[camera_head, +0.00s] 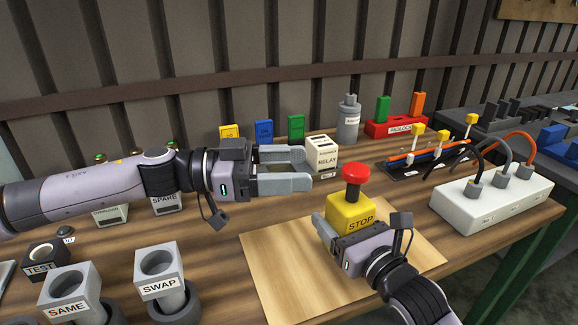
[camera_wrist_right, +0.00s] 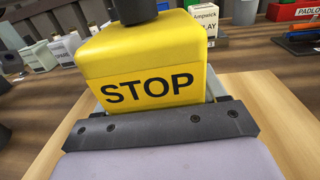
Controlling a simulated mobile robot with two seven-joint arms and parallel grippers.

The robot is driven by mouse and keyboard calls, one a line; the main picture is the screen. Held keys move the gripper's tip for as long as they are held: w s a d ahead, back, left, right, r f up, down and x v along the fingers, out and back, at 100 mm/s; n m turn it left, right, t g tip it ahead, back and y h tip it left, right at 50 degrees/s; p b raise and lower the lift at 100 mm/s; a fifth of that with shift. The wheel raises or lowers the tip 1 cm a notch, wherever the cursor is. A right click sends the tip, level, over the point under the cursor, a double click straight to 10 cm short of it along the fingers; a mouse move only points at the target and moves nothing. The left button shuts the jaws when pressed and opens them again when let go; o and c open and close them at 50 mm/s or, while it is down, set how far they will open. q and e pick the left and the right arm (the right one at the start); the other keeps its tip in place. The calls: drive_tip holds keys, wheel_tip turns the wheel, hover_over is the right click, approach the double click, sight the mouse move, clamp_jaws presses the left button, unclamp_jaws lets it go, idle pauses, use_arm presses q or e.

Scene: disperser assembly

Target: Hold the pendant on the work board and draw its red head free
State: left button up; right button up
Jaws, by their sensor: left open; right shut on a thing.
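The pendant is a yellow box (camera_head: 352,210) marked STOP, upright on the light wooden work board (camera_head: 275,275). Its red mushroom head (camera_head: 355,173) sits on top on a dark stem. My right gripper (camera_head: 338,226) is shut on the yellow box from the front, low down. In the right wrist view the yellow box (camera_wrist_right: 150,65) fills the middle above the gripper, with the dark stem (camera_wrist_right: 130,10) at the top edge; the red head is out of that view. My left gripper (camera_head: 305,170) is open and empty, left of the red head and apart from it.
A white relay box (camera_head: 322,155) stands behind the left gripper. A white socket block (camera_head: 490,205) with plugged cables is at the right. Grey SAME (camera_head: 72,290) and SWAP (camera_head: 160,270) holders stand at the front left. The board's left part is bare.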

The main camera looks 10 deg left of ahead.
drive_tip(key=shift+f, duration=0.1)
drive_tip(key=o, duration=1.5)
